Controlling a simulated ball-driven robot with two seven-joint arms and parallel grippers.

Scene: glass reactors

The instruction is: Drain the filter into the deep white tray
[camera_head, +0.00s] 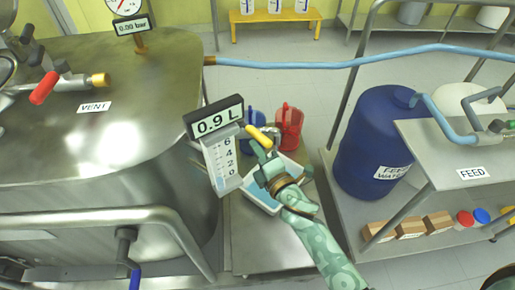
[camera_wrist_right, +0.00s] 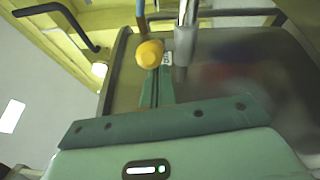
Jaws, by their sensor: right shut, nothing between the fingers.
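The deep white tray (camera_head: 247,195) stands on a low metal surface below the filter drain, its inside pale blue. A display reading 0.9 L (camera_head: 214,121) sits above a clear scale (camera_head: 222,160) beside it. A yellow valve handle (camera_head: 258,136) shows just beyond my right gripper (camera_head: 264,158), which is over the tray, partly hiding it. In the right wrist view, the handle's round yellow end (camera_wrist_right: 149,53) is at the fingertips, beside a grey pipe (camera_wrist_right: 184,45). The right gripper is shut and empty; contact with the handle cannot be told. My left gripper is out of view.
A big steel vessel (camera_head: 100,140) with a rail fills the left. A red jug (camera_head: 289,122) and a blue jug stand behind the tray. A blue drum (camera_head: 370,140) and a FEED shelf (camera_head: 455,150) are at right. Open floor lies behind.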

